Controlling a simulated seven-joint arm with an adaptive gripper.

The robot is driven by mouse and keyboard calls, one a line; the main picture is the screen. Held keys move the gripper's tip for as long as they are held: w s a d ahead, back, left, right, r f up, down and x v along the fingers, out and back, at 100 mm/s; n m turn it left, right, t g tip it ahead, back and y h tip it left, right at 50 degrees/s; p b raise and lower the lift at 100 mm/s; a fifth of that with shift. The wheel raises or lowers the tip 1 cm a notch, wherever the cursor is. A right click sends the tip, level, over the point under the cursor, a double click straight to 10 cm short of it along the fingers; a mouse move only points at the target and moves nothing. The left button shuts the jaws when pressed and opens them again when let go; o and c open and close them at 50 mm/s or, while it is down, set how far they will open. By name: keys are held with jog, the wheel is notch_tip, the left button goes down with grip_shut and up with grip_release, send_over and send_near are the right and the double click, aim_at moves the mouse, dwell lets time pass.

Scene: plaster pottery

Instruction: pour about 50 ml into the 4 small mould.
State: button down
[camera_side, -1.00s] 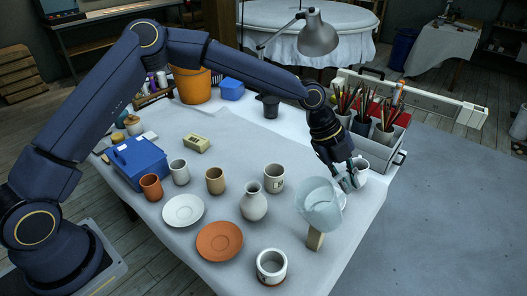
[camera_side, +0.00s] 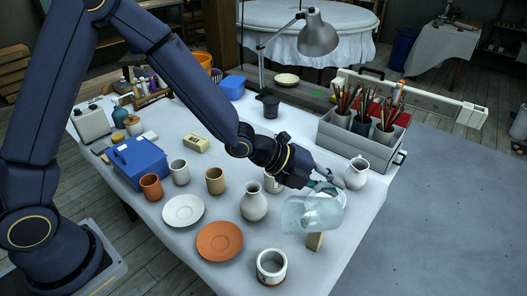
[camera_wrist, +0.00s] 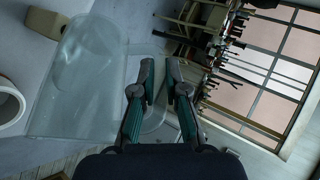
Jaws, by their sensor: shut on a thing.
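My gripper (camera_side: 322,186) is shut on the handle of a clear jug (camera_side: 308,215) and holds it above the right front of the table. The jug looks tilted over to the left. In the wrist view the fingers (camera_wrist: 160,85) close on the handle beside the clear jug (camera_wrist: 85,85). I cannot tell how much liquid is in it. A white cup-shaped vessel with a brown band (camera_side: 271,267) stands in front, left of the jug and apart from it. A pale marked cup (camera_side: 271,184) stands partly hidden behind my arm. I cannot read a 4 on either.
A wooden block (camera_side: 315,242) stands below the jug. A vase (camera_side: 254,203), a terracotta saucer (camera_side: 219,242) and a white saucer (camera_side: 183,210) lie to the left. A white pitcher (camera_side: 356,174) and a grey tool tray (camera_side: 350,143) stand behind. The front right table is clear.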

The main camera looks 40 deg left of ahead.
aim_at(314, 190)
jog(key=shift+s+a+t+h, duration=0.15)
jog(key=shift+s+t+h, duration=0.15)
jog(key=shift+s+t, duration=0.2)
jog(key=shift+s+a+r+m+t+h, duration=0.1)
jog(key=shift+s+a+m+t+h, duration=0.25)
jog(key=shift+s+t, duration=0.3)
dwell(0.5)
jog(key=shift+s+a+t+h, duration=0.15)
jog(key=shift+s+t+h, duration=0.05)
jog(key=shift+s, duration=0.3)
jog(key=shift+s+a+t+h, duration=0.15)
jog(key=shift+s, duration=0.3)
jog(key=shift+w+d+m+t+p, duration=0.2)
jog(key=shift+w+m+t+p, duration=0.1)
jog(key=shift+w, duration=0.2)
dwell(0.7)
jog(key=shift+s+a+f+t+h+p, duration=0.2)
jog(key=shift+s+f+t+h+p, duration=0.1)
jog(key=shift+s+f+h+p, duration=0.25)
dwell(1.1)
jog(key=shift+w+r, duration=0.15)
jog(key=shift+r, duration=0.05)
